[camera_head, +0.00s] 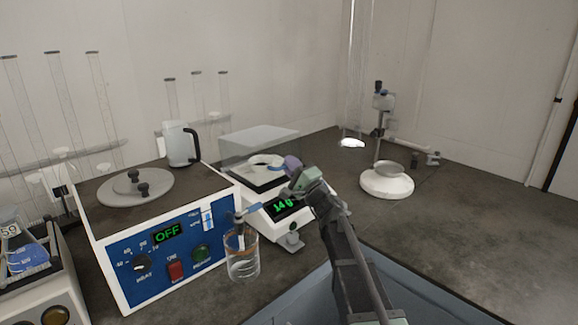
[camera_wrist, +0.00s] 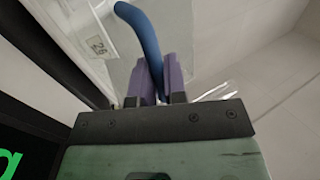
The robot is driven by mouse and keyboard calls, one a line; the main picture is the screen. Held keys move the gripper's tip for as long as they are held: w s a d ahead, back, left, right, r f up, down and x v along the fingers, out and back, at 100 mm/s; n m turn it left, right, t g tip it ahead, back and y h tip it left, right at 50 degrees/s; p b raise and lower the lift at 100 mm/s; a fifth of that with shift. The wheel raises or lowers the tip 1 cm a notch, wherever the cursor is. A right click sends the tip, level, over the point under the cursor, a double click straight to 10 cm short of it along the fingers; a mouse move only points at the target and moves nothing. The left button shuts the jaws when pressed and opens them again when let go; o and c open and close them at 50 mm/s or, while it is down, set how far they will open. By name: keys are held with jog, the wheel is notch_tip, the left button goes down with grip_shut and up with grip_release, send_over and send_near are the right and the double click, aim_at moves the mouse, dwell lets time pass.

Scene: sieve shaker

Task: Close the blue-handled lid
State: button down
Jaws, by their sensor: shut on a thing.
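The balance (camera_head: 283,212) is a white box with a green-lit display and a clear cover (camera_head: 258,142) over its weighing area. A white dish (camera_head: 266,161) sits in the weighing area. My gripper (camera_head: 292,165) is at the front right of the cover. In the wrist view its purple fingers (camera_wrist: 159,82) are shut on a curved blue handle (camera_wrist: 143,32). The handle's lower end is hidden between the fingers. A clear panel shows behind the handle, but its edges are hard to tell. In the head view my gripper hides the handle.
A beaker (camera_head: 242,262) with a blue-ended tool stands close in front of the balance. A blue-fronted shaker (camera_head: 165,255) is to the left, with a white jug (camera_head: 181,144) behind it. A stand with a round white base (camera_head: 387,184) is at right. Dark bench between is clear.

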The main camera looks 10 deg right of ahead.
jog(key=c, duration=1.2)
grip_release()
jog(key=shift+a, duration=0.1)
jog(key=b+v, duration=0.4)
jog(key=v, duration=0.6)
jog(key=shift+s+d+b, duration=0.25)
jog(key=shift+s+b, duration=0.05)
jog(key=shift+b, duration=0.1)
jog(key=shift+f, duration=0.1)
